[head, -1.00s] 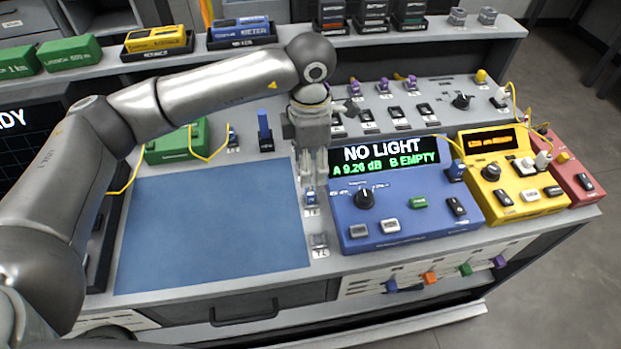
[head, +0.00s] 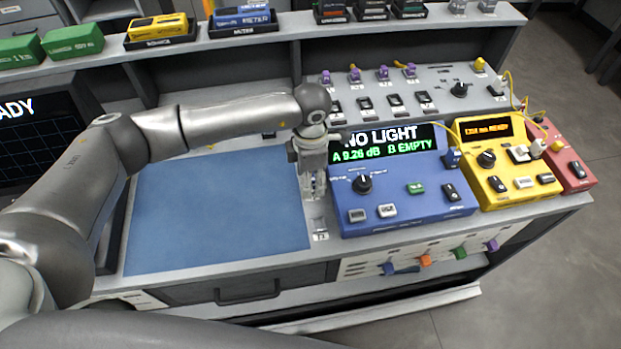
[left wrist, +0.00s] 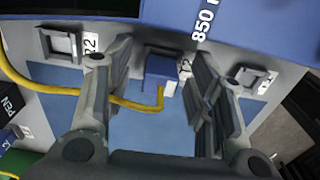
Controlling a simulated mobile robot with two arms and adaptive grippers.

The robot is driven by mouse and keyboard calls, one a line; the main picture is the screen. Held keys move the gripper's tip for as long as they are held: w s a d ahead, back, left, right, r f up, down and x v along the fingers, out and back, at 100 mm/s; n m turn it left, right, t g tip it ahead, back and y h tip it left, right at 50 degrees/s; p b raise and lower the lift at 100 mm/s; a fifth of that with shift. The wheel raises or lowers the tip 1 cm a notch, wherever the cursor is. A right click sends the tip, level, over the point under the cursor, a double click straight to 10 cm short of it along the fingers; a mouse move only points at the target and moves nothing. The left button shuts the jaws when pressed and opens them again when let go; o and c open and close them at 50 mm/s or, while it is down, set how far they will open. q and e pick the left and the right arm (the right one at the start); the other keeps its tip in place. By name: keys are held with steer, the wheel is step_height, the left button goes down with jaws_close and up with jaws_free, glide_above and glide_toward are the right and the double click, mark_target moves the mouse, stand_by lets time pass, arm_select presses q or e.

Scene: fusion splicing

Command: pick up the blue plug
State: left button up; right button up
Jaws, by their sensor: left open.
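The blue plug (left wrist: 160,68) sits in a holder on the bench top, with a yellow cable (left wrist: 128,101) running from it to the left. In the left wrist view it lies between the two spread fingers of my left gripper (left wrist: 160,60), with gaps on both sides. In the head view my left gripper (head: 313,188) points down just left of the blue meter (head: 400,195) and hides most of the plug. My right gripper is out of view.
A blue mat (head: 215,215) lies left of the gripper. An empty-looking holder (head: 320,229) is just in front. The blue meter stands close on the right, then a yellow device (head: 510,170) and a red one (head: 570,165). A shelf with boxes runs behind.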

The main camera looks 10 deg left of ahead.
arm_select(q)
steer(key=c, duration=0.9)
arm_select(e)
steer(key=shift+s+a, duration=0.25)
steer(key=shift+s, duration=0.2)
arm_select(q)
steer(key=shift+r, duration=0.1)
steer(key=shift+c, duration=0.2)
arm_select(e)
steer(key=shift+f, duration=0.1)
arm_select(q)
steer(key=shift+r+b, duration=0.35)
steer(key=shift+r, duration=0.15)
steer(key=w+a+r+b, duration=0.3)
steer(key=w+r+b, duration=0.1)
steer(key=w+r, duration=0.8)
steer(key=shift+w+b, duration=0.3)
steer(key=shift+w, duration=0.5)
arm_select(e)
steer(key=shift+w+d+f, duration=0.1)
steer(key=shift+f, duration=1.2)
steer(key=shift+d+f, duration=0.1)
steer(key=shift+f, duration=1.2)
